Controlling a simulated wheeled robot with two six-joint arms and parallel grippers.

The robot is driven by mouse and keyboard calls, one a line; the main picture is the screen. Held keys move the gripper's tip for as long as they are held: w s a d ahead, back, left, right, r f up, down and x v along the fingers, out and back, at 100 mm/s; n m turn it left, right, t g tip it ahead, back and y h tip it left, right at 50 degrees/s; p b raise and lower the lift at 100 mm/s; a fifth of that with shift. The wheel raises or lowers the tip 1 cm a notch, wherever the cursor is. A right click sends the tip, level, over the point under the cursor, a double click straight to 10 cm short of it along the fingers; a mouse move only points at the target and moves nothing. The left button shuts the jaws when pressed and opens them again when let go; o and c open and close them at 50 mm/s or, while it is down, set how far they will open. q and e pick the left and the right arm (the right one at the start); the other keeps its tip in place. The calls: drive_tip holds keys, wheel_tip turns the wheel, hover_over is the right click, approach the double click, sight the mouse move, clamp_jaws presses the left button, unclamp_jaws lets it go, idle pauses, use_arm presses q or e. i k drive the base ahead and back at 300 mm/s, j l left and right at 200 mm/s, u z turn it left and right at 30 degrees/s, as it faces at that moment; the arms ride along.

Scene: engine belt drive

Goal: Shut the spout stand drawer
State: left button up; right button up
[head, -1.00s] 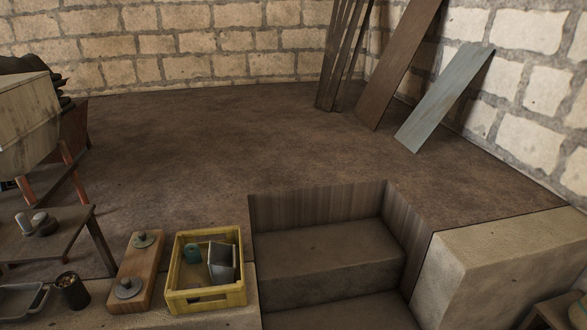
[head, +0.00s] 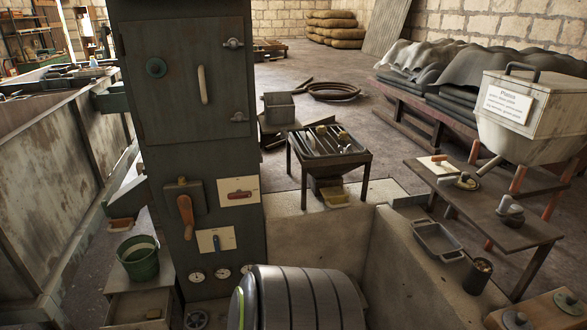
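The spout stand (head: 122,282) is a small wooden stand at the lower left of the head view, beside the tall dark green cabinet. A green bucket (head: 139,262) stands on its top, below a sloping spout (head: 128,197). Its drawer (head: 128,309) shows low at the front and appears pulled out toward me. A small brown piece (head: 153,313) shows at the drawer; I cannot tell if it is a handle or lies inside. The bottom of the stand is cut off by the frame. Neither of my grippers is in view.
The tall cabinet (head: 191,90) with levers and dials rises right of the stand. A low table (head: 328,143), a grey tray (head: 438,242) and a bench (head: 480,205) with a hopper stand to the right.

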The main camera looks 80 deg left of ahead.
sight(127, 311)
drive_tip(key=u, duration=4.15)
